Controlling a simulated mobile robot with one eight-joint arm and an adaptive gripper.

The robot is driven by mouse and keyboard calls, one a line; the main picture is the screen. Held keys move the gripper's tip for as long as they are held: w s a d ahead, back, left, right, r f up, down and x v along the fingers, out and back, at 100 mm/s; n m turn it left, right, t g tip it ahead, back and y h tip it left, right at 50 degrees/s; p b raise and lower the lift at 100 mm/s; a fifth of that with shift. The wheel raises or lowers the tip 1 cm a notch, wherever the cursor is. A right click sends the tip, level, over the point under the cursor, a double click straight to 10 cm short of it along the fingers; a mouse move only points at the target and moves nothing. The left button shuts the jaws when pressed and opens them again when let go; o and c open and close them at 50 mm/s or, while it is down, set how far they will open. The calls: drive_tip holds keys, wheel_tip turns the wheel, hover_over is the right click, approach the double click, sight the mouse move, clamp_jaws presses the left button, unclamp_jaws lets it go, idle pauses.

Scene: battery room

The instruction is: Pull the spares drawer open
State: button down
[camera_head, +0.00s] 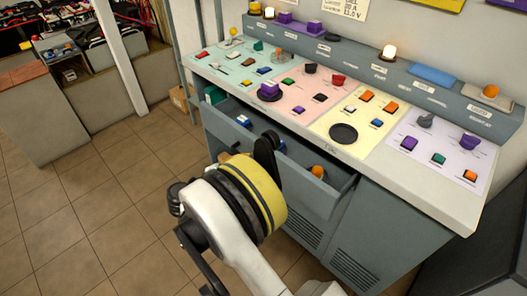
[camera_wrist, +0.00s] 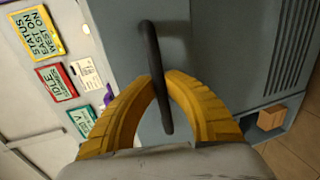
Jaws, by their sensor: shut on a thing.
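The spares drawer (camera_head: 312,200) is a grey drawer under the console top. It stands partly out, and its inside shows in the head view with several small parts in it, one of them orange (camera_head: 318,172). My gripper (camera_wrist: 163,84) has yellow curved fingers. In the wrist view they are closed around a dark bar handle (camera_wrist: 151,48) on a grey front (camera_wrist: 190,60). In the head view my gripper (camera_head: 266,150) is at the drawer's front, and my wrist hides the handle and part of the front.
The console top (camera_head: 455,205) carries coloured panels with buttons and knobs above the drawer. A vented cabinet front (camera_head: 355,268) is below right. Open tiled floor (camera_head: 90,220) lies to the left.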

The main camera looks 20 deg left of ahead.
drive_tip(key=f+v, duration=0.1)
drive_tip(key=v, duration=0.5)
drive_tip(key=shift+s+f, duration=0.15)
drive_tip(key=c, duration=1.4)
unclamp_jaws()
drive_tip(key=shift+a, duration=0.1)
drive_tip(key=v, duration=1.2)
